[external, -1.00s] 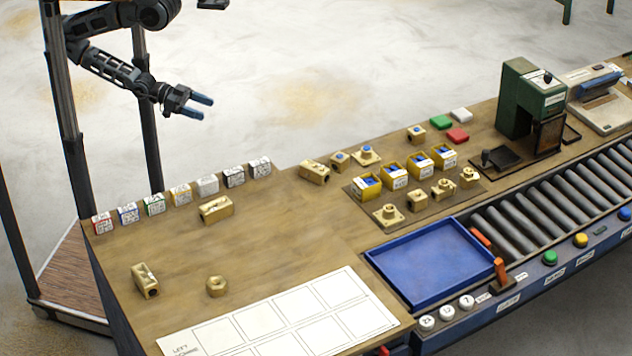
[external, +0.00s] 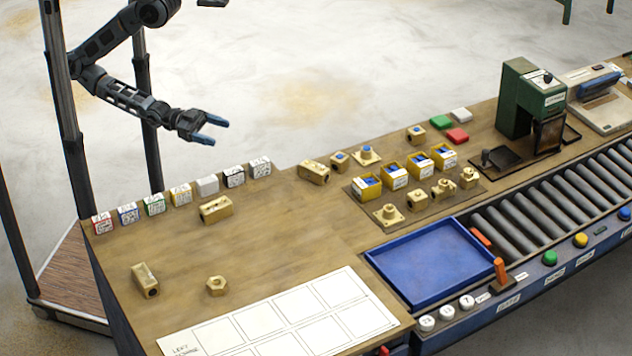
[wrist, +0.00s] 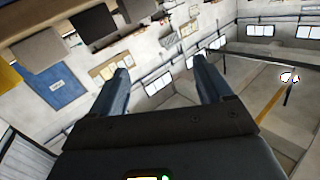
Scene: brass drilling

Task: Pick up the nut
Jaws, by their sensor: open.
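A brass hex nut (external: 216,286) with a round hole lies flat on the wooden table (external: 270,235), near its front left, just behind the white grid sheet. My gripper (external: 218,132) is open and empty. It hangs in the air beyond the table's far edge, well above and behind the nut. In the wrist view my two blue fingers (wrist: 158,82) are spread apart with nothing between them. That view faces the room's walls and floor, and the nut does not show in it.
A brass block (external: 145,280) lies left of the nut, another (external: 216,209) behind it. Several labelled cubes (external: 181,194) line the far left edge. The white sheet (external: 280,325) lies in front, a blue tray (external: 372,262) to the right. The table around the nut is clear.

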